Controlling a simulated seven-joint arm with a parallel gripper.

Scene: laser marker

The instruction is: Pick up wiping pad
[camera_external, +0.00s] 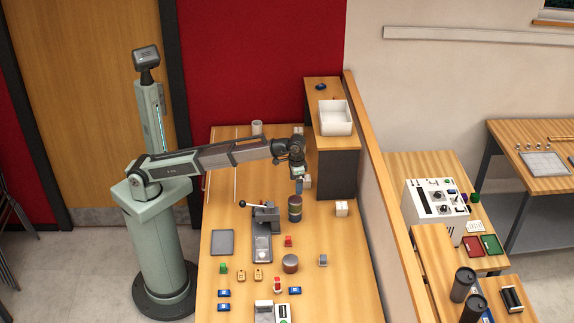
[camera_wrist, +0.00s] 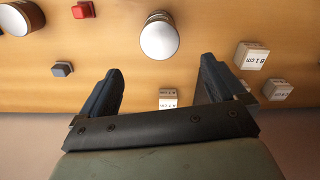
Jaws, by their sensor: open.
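I cannot tell for sure which thing is the wiping pad. A flat dark grey square (camera_external: 222,242) lies on the left of the table, and a small blue thing (camera_external: 320,87) lies on the raised shelf; either might be it. My gripper (camera_external: 299,188) is high over the far right part of the table, fingers downward, just behind a dark banded cylinder (camera_external: 294,208). In the wrist view my gripper (camera_wrist: 161,66) has its two dark fingers wide apart with nothing held. A small white labelled block (camera_wrist: 168,98) shows between them, below on the table.
A lever device (camera_external: 263,232) stands mid-table. Several small red, green, yellow and blue pieces lie around the front. A white bin (camera_external: 335,118) sits on the raised shelf (camera_external: 322,88). A white block (camera_external: 341,208) is near the right partition (camera_external: 390,215).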

